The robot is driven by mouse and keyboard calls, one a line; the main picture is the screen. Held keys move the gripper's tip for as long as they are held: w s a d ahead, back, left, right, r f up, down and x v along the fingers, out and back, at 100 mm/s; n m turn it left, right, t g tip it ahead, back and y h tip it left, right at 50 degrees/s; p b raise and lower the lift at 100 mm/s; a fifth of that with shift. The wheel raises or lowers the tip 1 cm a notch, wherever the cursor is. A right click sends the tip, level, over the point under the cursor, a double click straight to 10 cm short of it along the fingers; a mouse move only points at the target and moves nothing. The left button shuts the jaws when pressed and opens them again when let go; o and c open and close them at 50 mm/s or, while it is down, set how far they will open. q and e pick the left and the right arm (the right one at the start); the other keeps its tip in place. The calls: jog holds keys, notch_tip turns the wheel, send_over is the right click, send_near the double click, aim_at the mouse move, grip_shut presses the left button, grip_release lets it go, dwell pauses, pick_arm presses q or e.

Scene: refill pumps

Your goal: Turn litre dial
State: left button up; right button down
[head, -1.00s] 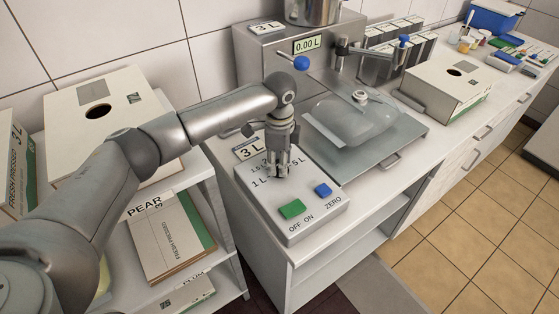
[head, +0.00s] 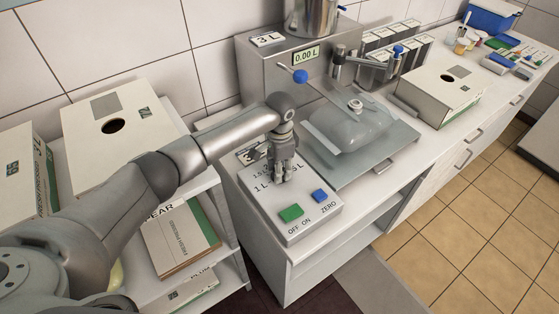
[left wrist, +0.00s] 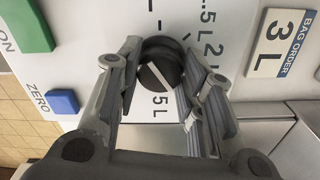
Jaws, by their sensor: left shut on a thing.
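The litre dial (left wrist: 160,72) is a dark round knob with a pale pointer line that runs diagonally in the left wrist view. The line's lower end lies near the "5 L" mark. My left gripper (left wrist: 158,85) is shut on the dial, with one finger on each side. In the head view the left gripper (head: 284,176) points down onto the light control panel (head: 262,207) and hides the dial. A "BAG ORDER 3 L" card (left wrist: 283,42) sits beside the dial scale. My right gripper is not in view.
The panel has a green ON/OFF button (head: 291,213) and a blue ZERO button (head: 320,196). A display (head: 306,55) reads 0.00 L. A clear bag (head: 350,125) lies on a metal tray (head: 400,140) right of the panel. Cartons stand on the left shelf.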

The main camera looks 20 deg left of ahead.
pick_arm(q)
jog(key=shift+n+p, duration=0.85)
jog(key=shift+n, duration=0.25)
jog(key=o, duration=1.1)
jog(key=shift+c, duration=0.2)
notch_tip(320, 180, up, 12)
jog(key=shift+f, duration=0.1)
